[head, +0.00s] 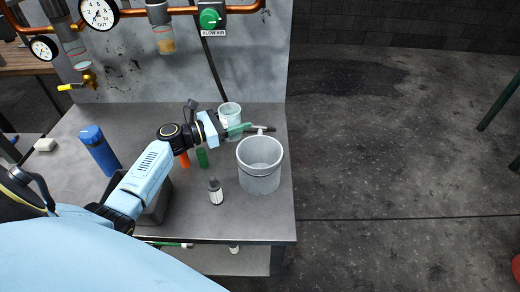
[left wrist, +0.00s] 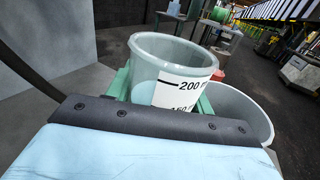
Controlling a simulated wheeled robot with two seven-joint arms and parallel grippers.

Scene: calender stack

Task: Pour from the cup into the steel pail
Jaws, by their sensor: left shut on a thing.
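The cup (head: 230,109) is a clear beaker with black volume marks, near the back right of the bench. In the left wrist view the cup (left wrist: 172,62) stands roughly upright between green fingers, its open rim facing up. My left gripper (head: 243,129) is shut on the cup's side. The steel pail (head: 260,181) is a grey, open bucket standing upright on the bench, just in front and right of the cup. Its rim also shows behind the cup in the left wrist view (left wrist: 245,104). My right gripper is out of view.
A blue bottle (head: 98,150) stands at the left of the grey bench (head: 240,222). A small dropper bottle (head: 215,191) and a green cylinder (head: 202,158) stand left of the pail. A pipe with gauges (head: 99,13) runs along the back panel.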

